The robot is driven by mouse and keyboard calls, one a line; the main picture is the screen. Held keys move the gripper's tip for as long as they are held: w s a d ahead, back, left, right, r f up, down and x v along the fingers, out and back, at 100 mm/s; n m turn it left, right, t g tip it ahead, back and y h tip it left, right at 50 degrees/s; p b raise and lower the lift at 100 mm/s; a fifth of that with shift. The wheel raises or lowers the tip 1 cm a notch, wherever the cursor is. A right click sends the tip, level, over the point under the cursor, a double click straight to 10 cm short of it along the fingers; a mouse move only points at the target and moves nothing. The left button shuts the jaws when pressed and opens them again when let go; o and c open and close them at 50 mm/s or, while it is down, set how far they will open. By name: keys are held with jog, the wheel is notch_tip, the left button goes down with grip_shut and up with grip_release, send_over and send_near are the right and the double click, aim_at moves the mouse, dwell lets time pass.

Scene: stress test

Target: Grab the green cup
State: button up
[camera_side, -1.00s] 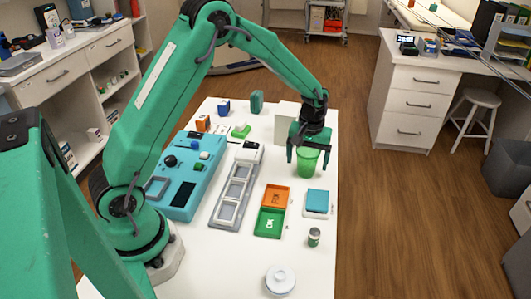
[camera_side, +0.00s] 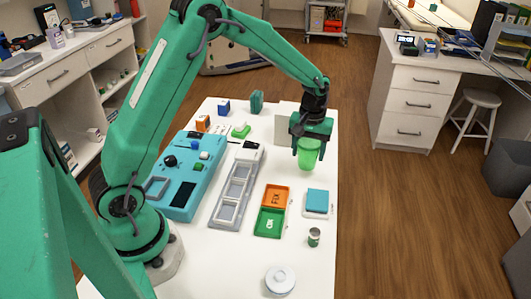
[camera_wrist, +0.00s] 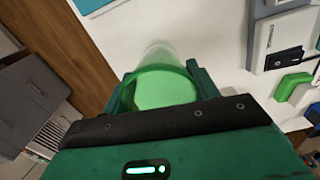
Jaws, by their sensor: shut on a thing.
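The green cup (camera_side: 308,156) is in my gripper (camera_side: 309,145) at the far right part of the white table in the side view. My gripper is shut on the cup, with a finger on each side of it. The cup is translucent and looks roughly upright. In the wrist view, the cup (camera_wrist: 163,88) sits between the two green fingers of my gripper (camera_wrist: 161,82).
On the white table (camera_side: 230,268) are an orange tray (camera_side: 276,195), a green tray (camera_side: 269,222), a blue square block (camera_side: 317,201), a small can (camera_side: 314,237), a white lidded dish (camera_side: 280,279), a grey rack (camera_side: 236,194) and a blue panel (camera_side: 193,170).

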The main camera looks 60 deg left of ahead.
jog(key=s+d+r, duration=0.5)
jog(key=d+r, duration=0.3)
jog(key=d, duration=0.2)
jog(key=shift+s+d, duration=0.15)
jog(key=shift+s, duration=0.15)
